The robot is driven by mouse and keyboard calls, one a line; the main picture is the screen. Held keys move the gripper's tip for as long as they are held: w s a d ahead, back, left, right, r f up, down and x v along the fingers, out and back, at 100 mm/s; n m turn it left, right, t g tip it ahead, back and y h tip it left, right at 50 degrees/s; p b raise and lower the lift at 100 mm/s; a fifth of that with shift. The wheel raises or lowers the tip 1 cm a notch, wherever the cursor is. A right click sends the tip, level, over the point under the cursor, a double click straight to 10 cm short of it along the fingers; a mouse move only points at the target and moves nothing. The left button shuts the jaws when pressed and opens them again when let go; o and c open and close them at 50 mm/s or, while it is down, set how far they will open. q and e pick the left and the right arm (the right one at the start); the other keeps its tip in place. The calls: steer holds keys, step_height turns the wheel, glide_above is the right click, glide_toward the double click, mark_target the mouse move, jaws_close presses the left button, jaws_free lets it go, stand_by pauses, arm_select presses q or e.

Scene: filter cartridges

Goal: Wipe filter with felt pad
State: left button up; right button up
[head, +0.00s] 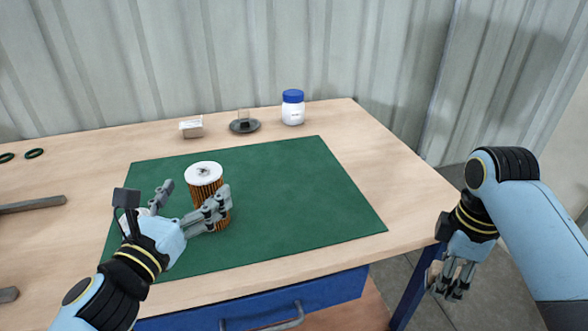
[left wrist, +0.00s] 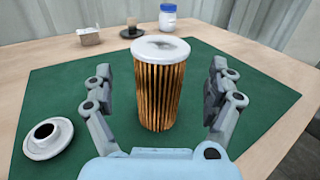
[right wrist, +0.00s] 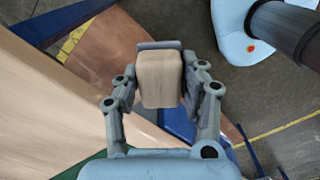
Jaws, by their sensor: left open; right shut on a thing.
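The filter (head: 206,190) stands upright on the green mat, with brown pleats and a white end cap bearing a dark smudge. In the left wrist view the filter (left wrist: 157,85) stands between the spread fingers, with gaps on both sides. My left gripper (head: 197,198) is open around it and touches neither side that I can see. My right gripper (head: 452,290) hangs beyond the table's right edge, pointing down. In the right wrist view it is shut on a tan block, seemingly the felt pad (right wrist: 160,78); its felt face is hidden.
On the table (head: 395,165), behind the green mat (head: 290,195), are a small pale block (head: 191,128), a dark dish (head: 244,126) and a blue-lidded white jar (head: 292,108). A loose white cap (left wrist: 48,138) lies left of the filter. The mat's right half is clear.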

arm_select(q)
steer(key=shift+x, duration=2.15)
steer(key=shift+c, duration=0.4)
steer(key=c, duration=1.1)
steer(key=o, duration=1.1)
steer(key=v, duration=1.2)
